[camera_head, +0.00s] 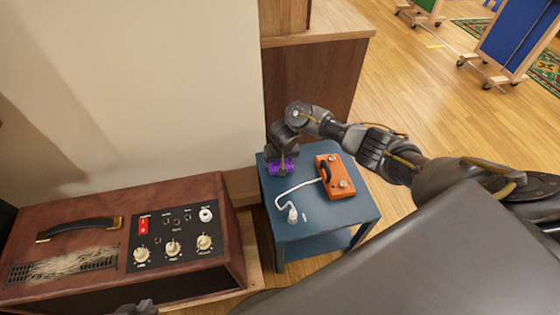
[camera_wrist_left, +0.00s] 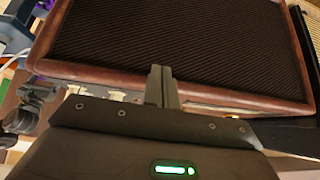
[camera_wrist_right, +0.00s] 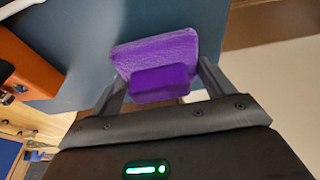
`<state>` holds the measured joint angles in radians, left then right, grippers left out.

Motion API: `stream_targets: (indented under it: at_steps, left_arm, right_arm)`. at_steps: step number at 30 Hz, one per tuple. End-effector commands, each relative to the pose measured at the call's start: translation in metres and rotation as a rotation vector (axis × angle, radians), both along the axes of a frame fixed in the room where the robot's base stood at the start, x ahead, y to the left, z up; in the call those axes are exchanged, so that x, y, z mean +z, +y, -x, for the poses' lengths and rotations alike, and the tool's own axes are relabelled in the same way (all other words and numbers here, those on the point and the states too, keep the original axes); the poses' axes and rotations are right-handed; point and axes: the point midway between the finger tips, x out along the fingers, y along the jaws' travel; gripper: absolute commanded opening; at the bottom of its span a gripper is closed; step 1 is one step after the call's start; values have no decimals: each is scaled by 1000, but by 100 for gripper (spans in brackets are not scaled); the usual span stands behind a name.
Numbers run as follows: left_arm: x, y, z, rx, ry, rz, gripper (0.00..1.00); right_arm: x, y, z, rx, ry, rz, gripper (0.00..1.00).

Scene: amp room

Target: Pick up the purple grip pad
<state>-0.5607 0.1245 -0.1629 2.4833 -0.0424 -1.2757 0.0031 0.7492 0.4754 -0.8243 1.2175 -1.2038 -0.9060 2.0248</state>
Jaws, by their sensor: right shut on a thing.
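The purple grip pad (camera_head: 283,169) is at the back left corner of the small blue table (camera_head: 325,215), under my right gripper (camera_head: 283,160). In the right wrist view the pad (camera_wrist_right: 160,58) shows as a flat purple piece with a raised block, between the two fingers of my right gripper (camera_wrist_right: 160,85), which is shut on it. I cannot tell whether the pad touches the tabletop. My left gripper (camera_wrist_left: 161,72) has its fingers together, with nothing seen between them, in front of the amplifier's dark grille. Only a small dark part of the left arm shows at the bottom of the head view.
An orange pedal (camera_head: 336,178) with a white cable lies on the blue table, right of the pad. A brown amplifier (camera_head: 190,215) with knobs stands left of the table. A wooden cabinet (camera_head: 315,75) stands behind it. Open wooden floor lies to the right.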

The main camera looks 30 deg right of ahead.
Motion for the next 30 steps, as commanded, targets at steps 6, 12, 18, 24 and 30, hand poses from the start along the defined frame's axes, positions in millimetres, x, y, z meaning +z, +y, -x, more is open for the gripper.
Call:
stream_targets:
  at_steps: [6,12,18,24,30]
  left_arm:
    - [-10,17,27,43,163,-38,0]
    - [-26,31,51,85,336,-72,0]
    - [-67,29,41,81,356,-74,0]
    - [-111,28,40,75,381,-76,0]
    - [-154,30,50,70,405,-83,0]
  right_arm:
    - [17,0,0,0,-1,0,57]
    - [37,2,4,2,1,-2,57]
    - [58,6,21,1,1,-2,57]
    - [79,10,37,1,0,-2,57]
    - [95,13,55,2,1,0,57]
